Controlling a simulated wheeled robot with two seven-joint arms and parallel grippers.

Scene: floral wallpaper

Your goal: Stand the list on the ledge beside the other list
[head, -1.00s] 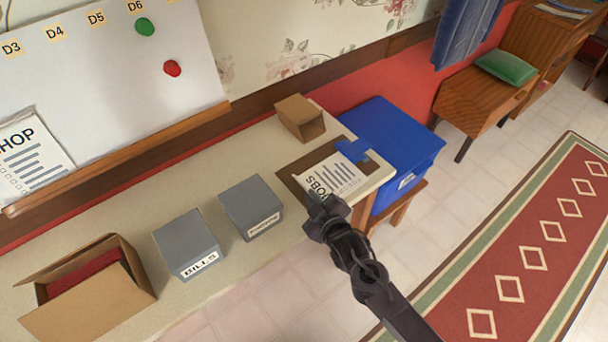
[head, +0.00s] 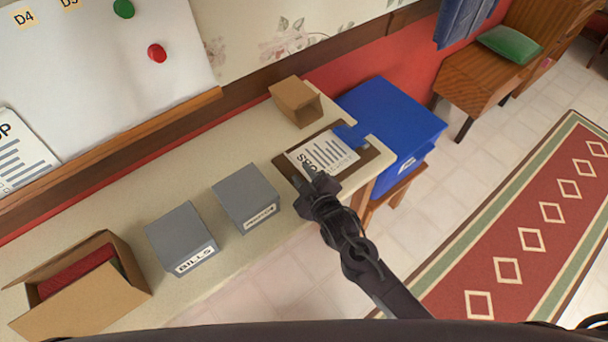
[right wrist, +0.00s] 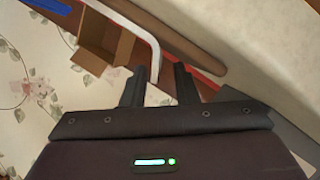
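The JOBS list (head: 328,154) is a white sheet with dark lines, lying on a brown clipboard (head: 371,156) at the right end of the counter. The other list (head: 22,152), partly cut off, stands on the wooden ledge (head: 150,130) under the white board at the left. My right gripper (head: 311,176) is at the near left edge of the JOBS list, over its heading. My left gripper is out of view.
A small cardboard box (head: 298,105) stands behind the clipboard, and a blue bin (head: 395,115) stands to its right. Two grey boxes, one labelled BILLS (head: 180,233) and the other unreadable (head: 245,192), and an open carton (head: 85,305) stand along the counter. Counter behind them is clear.

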